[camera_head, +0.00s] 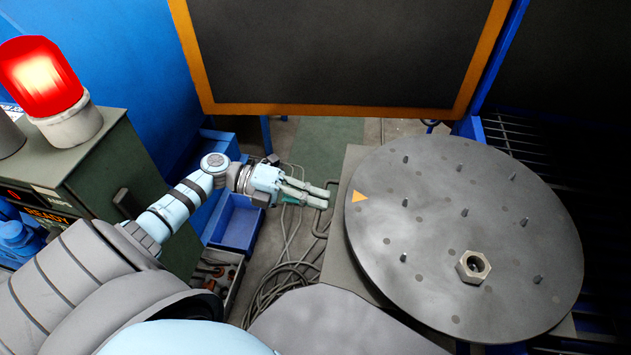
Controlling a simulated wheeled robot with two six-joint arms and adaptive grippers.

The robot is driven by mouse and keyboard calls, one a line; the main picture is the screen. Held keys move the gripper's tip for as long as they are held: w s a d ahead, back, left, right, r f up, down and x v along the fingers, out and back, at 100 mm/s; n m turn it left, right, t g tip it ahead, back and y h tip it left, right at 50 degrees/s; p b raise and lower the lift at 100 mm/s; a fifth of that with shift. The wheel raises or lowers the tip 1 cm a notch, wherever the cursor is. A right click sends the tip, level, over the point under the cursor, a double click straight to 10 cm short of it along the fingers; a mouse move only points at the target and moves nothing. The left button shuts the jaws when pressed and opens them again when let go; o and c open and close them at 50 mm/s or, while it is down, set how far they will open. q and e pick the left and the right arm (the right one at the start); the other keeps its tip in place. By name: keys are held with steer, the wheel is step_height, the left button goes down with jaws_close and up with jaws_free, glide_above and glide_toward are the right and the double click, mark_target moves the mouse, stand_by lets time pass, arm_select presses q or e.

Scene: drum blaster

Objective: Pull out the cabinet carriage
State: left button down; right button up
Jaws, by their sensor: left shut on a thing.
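The cabinet carriage (336,262) is a grey base under a large round dark turntable (425,265) with several pegs, a hex nut and an orange triangle mark. A thin grey handle (317,236) stands out from the carriage's left side. My left arm reaches in from the left, and its gripper (326,197) is at the far part of this handle, with its fingers closed on it. The fingertips hide the part of the handle between them. My right gripper is not in view.
A dark panel with an orange frame (345,110) hangs behind. A green control box (120,185) with a lit red beacon (40,78) is at the left. Blue bins (238,222) and loose cables (275,285) lie on the floor between the box and carriage.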

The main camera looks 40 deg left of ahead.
arm_select(q)
steer(key=c, duration=1.7)
jaws_free()
steer(key=shift+a, duration=0.1)
steer(key=v, duration=0.7)
steer(key=shift+r, duration=0.2)
